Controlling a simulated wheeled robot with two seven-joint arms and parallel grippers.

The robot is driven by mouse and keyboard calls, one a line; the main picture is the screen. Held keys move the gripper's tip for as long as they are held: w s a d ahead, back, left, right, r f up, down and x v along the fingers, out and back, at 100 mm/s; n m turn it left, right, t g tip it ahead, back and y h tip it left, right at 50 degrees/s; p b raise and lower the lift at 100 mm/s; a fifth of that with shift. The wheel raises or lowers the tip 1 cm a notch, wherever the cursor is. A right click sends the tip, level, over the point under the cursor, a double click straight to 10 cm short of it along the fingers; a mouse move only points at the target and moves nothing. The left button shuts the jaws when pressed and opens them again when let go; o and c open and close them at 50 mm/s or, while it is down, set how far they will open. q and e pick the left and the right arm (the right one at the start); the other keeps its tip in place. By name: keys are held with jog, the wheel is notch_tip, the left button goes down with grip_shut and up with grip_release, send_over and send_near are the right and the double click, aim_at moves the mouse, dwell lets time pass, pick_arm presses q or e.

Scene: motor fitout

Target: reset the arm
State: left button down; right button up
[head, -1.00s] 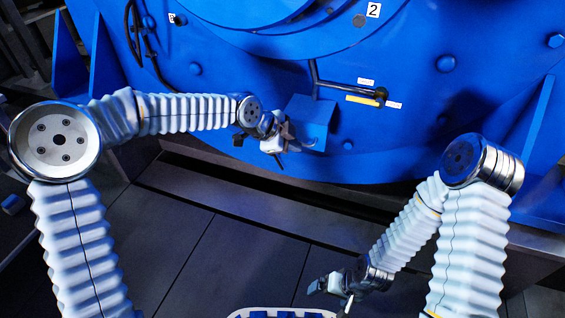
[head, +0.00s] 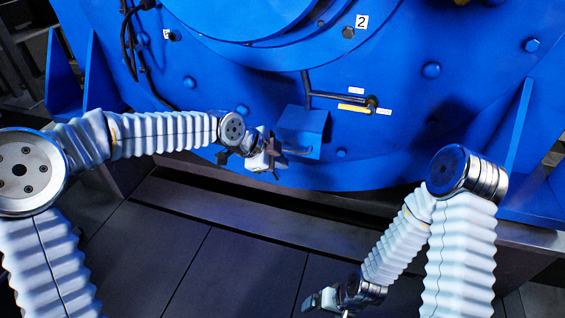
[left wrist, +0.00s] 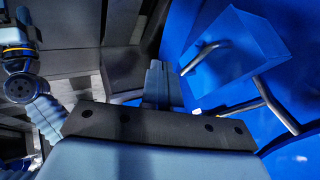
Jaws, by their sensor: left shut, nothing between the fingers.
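My left gripper (head: 274,163) is at the left of a blue box (head: 303,130) on the motor's blue face. In the left wrist view its fingers (left wrist: 157,85) are shut together with nothing between them. The box also shows in the left wrist view (left wrist: 243,50), with a grey bent handle (left wrist: 203,57) on it, apart from the fingers. My right gripper (head: 318,300) hangs low at the bottom of the head view, over the dark floor, and its fingers are too small and cut off to read.
A dark lever (head: 340,96) with a yellow label (head: 353,109) sits above and right of the box. The big blue housing (head: 400,140) fills the back. Dark floor panels (head: 225,265) are clear between my arms.

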pick_arm(q)
jog(key=p+v, duration=0.1)
jog(key=v, duration=0.6)
jog(key=s+a+f+n+g, duration=0.1)
jog(key=s+f+n, duration=0.25)
jog(key=f, duration=0.45)
jog(key=s+a+f+n, duration=0.15)
jog(key=f+n, duration=0.25)
jog(key=f, duration=0.4)
jog(key=s+f+n+g, duration=0.1)
jog(key=s+f+n, duration=0.25)
jog(key=f, duration=0.45)
jog(key=s+a+f+n+g+y, duration=0.1)
jog(key=s+a+f+n, duration=0.2)
jog(key=s+f+n, duration=0.3)
jog(key=s+a+f+n+g+y, duration=0.1)
jog(key=s+a+f+n+y, duration=0.2)
jog(key=s+f, duration=0.4)
notch_tip(320, 180, up, 13)
jog(key=s+n+h+p, duration=0.1)
jog(key=p, duration=1.2)
jog(key=shift+f+n, duration=0.15)
jog(key=shift+n, duration=0.25)
jog(key=shift+d, duration=0.1)
